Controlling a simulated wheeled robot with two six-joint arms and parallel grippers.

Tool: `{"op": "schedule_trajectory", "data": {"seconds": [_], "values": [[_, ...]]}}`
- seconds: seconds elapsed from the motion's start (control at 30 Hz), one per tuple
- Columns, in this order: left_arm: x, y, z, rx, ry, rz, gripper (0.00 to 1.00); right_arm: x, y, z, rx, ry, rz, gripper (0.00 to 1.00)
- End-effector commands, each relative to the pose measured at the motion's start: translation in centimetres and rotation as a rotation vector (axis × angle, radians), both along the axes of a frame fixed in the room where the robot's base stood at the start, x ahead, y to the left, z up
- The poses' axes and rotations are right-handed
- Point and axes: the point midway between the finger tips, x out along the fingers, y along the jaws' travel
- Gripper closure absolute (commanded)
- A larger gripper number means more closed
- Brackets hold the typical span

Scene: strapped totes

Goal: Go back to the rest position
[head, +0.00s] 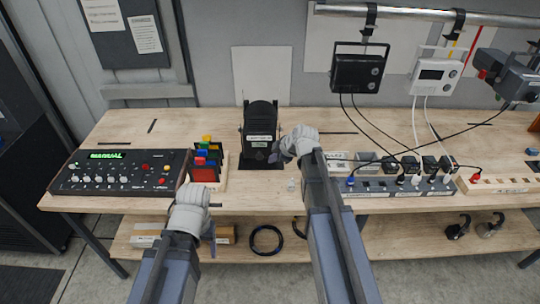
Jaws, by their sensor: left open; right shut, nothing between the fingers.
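My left arm comes up from the lower left, and its pale wrist is in front of the table's front edge, right of the control panel. My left gripper (211,232) is open and empty, mostly hidden by the wrist. My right arm reaches over the tabletop. My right gripper (276,155) is shut with nothing in it, close to the right side of the black device (260,123) standing on a dark base. I cannot tell whether it touches the device.
A wooden workbench (115,130) carries a control panel (115,173), a holder with coloured cards (206,172) and a power strip (385,189) with several plugs. A black box (357,72) and a white box (436,76) hang from a rail. A cable coil (266,240) is on the lower shelf.

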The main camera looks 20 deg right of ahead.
Motion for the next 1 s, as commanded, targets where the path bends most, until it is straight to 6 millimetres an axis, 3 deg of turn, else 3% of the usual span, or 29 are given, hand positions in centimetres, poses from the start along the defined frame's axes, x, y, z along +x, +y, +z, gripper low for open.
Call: {"op": "schedule_trajectory", "data": {"seconds": [0.23, 0.37, 0.47, 0.6, 0.7, 0.9, 1.0], "values": [[0.0, 0.0, -0.1, 0.000, 0.000, 0.000, 0.32, -0.1, 0.1, -0.2, 0.001, 0.003, -0.001, 1.00], [0.0, 0.0, -1.4, 0.000, 0.000, -0.001, 0.32, -1.6, 2.3, -2.0, 0.024, 0.061, -0.024, 1.00], [0.0, 0.0, -3.6, 0.001, 0.000, -0.003, 0.32, -4.8, 6.1, -5.2, 0.056, 0.181, -0.089, 1.00], [0.0, 0.0, -6.9, 0.001, 0.000, -0.006, 0.32, -11.0, 11.4, -10.0, 0.062, 0.390, -0.255, 1.00], [0.0, 0.0, -8.9, 0.001, -0.001, -0.008, 0.32, -15.5, 13.9, -12.8, 0.033, 0.507, -0.406, 1.00], [0.0, 0.0, -11.8, 0.002, -0.001, -0.011, 0.32, -22.3, 16.2, -16.2, -0.050, 0.620, -0.692, 1.00], [0.0, 0.0, -12.6, 0.002, 0.000, -0.013, 0.32, -24.2, 16.5, -16.9, -0.081, 0.632, -0.792, 1.00]]}}
